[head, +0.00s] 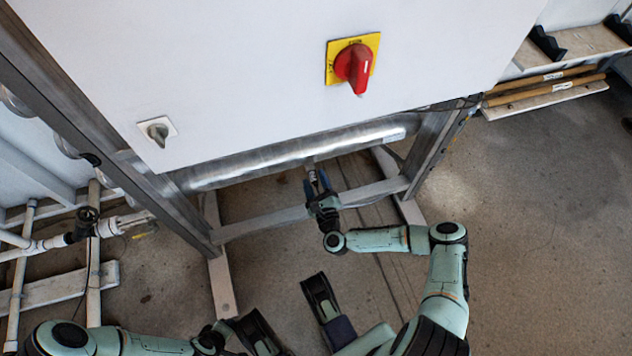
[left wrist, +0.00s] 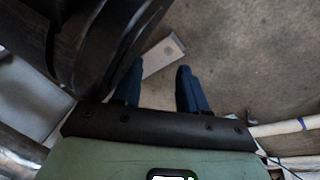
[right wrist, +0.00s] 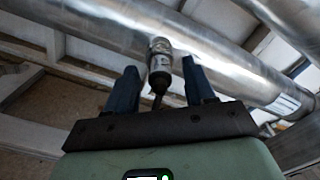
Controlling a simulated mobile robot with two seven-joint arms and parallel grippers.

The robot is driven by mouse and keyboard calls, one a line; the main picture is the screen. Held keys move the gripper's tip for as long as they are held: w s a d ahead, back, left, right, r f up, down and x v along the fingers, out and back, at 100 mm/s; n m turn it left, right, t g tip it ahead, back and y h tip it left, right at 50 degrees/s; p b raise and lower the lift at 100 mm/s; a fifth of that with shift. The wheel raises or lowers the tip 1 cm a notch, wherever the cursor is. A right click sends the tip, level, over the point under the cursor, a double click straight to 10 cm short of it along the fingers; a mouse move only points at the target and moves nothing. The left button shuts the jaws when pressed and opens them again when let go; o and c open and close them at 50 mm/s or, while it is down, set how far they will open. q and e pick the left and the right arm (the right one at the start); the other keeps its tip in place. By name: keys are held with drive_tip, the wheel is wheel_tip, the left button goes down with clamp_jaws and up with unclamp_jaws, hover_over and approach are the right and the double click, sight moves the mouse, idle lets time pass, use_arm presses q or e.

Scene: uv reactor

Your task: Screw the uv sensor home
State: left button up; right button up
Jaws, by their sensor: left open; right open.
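The uv sensor (right wrist: 160,58) is a small metal cylinder with a dark lower end, hanging from the underside of the shiny reactor pipe (right wrist: 105,18). In the head view the pipe (head: 270,160) runs below the white cabinet, and the sensor (head: 311,166) shows small under it. My right gripper (head: 318,184) is just below the pipe, its open blue fingers pointing up at the sensor. In the right wrist view the fingers (right wrist: 158,88) stand on either side of the sensor's lower end, with gaps showing. My left gripper (left wrist: 158,88) is open and empty above the floor.
The white cabinet (head: 240,60) with a red rotary switch (head: 354,66) stands above the pipe. A steel frame leg (head: 436,150) is right of my right gripper, and a crossbar (head: 265,222) runs low behind it. White pipework (head: 50,243) is at left. Floor is clear at right.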

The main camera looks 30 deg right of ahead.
use_arm(q)
drive_tip(key=s+a+f+g, duration=0.2)
drive_tip(key=s+g, duration=0.2)
drive_tip(key=s, duration=0.8)
use_arm(e)
drive_tip(key=shift+s, duration=0.1)
use_arm(q)
drive_tip(key=w+d+r+t+p, duration=0.1)
drive_tip(key=w+r+t+p, duration=0.1)
drive_tip(key=w, duration=0.5)
drive_tip(key=shift+d+r+p, duration=0.15)
drive_tip(key=shift+r+p, duration=0.5)
drive_tip(key=shift+p, duration=0.05)
use_arm(e)
drive_tip(key=v, duration=1.3)
drive_tip(key=shift+s+f, duration=0.1)
drive_tip(key=shift+s, duration=0.1)
